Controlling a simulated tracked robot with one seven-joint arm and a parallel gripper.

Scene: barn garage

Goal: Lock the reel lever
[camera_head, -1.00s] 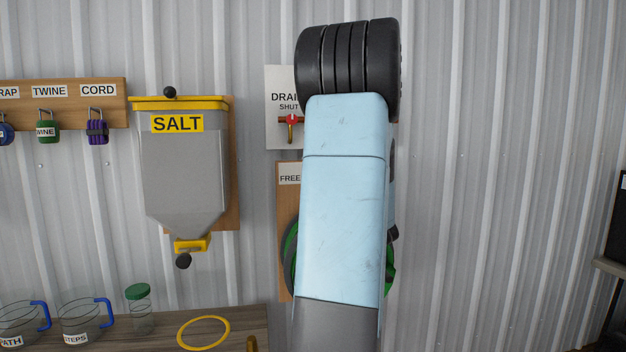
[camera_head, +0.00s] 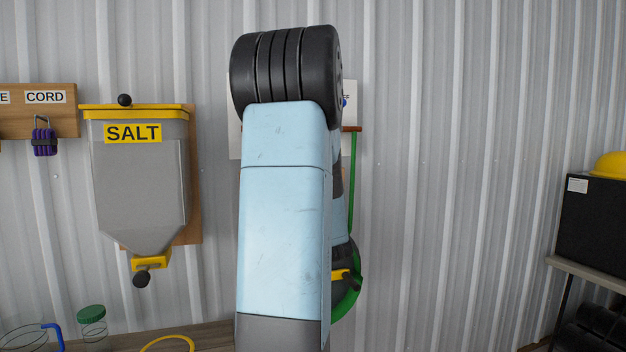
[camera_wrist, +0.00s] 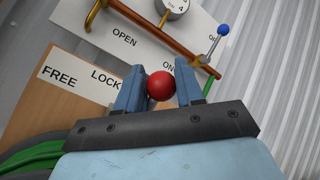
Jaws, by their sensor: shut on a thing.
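In the wrist view my gripper (camera_wrist: 160,88) has its two blue fingers on either side of a red ball knob (camera_wrist: 161,85), shut on it. The knob appears to be the reel lever's end; the lever's shaft is hidden. The knob is just right of the "LOCK" label (camera_wrist: 105,80) on the wooden board (camera_wrist: 38,105); the "FREE" label (camera_wrist: 59,77) is farther left. In the head view my arm covers the board and most of the reel. Part of the green hose (camera_head: 347,303) shows at the arm's right side. My fingers are hidden there.
A white panel (camera_wrist: 124,38) with a copper pipe (camera_wrist: 150,40), a gauge (camera_wrist: 171,8) and a blue-tipped valve handle (camera_wrist: 222,30) is close beyond my fingers. The salt hopper (camera_head: 140,185) hangs left of my arm. A black box (camera_head: 592,220) stands far right. The wall between is clear.

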